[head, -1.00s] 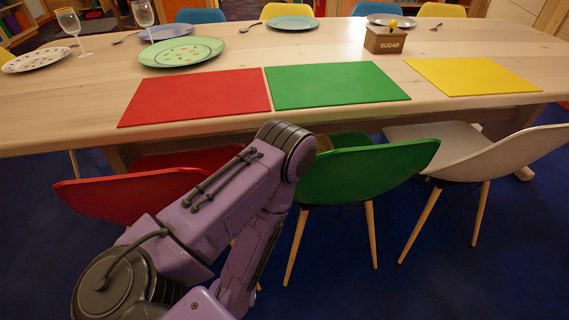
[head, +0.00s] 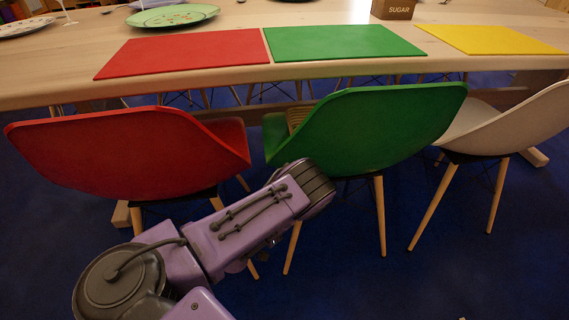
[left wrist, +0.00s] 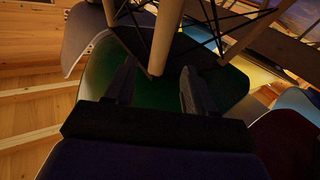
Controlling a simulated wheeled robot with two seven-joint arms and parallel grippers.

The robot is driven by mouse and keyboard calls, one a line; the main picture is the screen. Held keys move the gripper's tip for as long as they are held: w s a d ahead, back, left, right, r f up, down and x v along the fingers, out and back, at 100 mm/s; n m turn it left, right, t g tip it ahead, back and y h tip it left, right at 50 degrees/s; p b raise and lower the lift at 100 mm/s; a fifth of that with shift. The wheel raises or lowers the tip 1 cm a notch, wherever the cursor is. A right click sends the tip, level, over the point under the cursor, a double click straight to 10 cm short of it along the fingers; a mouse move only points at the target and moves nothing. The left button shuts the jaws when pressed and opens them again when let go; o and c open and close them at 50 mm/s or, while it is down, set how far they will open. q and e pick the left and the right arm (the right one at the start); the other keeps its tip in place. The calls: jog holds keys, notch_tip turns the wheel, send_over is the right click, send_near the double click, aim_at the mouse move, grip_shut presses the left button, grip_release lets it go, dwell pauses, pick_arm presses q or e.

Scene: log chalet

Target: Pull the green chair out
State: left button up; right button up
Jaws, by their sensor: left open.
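The green chair (head: 383,130) stands at the long table, between a red chair and a white chair, with its back toward me and its seat partly under the tabletop. My purple left arm reaches in front of it, and its far end hides my left gripper in the head view. In the left wrist view my left gripper (left wrist: 157,88) is open, its two dark fingers spread apart. The green seat (left wrist: 150,95) shows dimly behind and between them, with a wooden leg near the fingertips. I cannot tell whether the fingers touch the chair. My right gripper is not in view.
The red chair (head: 128,155) is close on the left and the white chair (head: 515,122) close on the right. The wooden table (head: 235,80) carries red, green and yellow mats, plates and a sugar box (head: 393,9). Blue floor (head: 480,280) is clear at lower right.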

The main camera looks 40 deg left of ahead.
pick_arm(q)
jog(key=w+b, duration=0.1)
jog(key=w, duration=0.2)
jog(key=w+b, duration=0.1)
jog(key=w, duration=0.2)
jog(key=w+d+b, duration=0.1)
jog(key=w, duration=0.2)
jog(key=shift+w+f, duration=0.1)
jog(key=shift+w, duration=0.65)
grip_shut()
dwell(0.9)
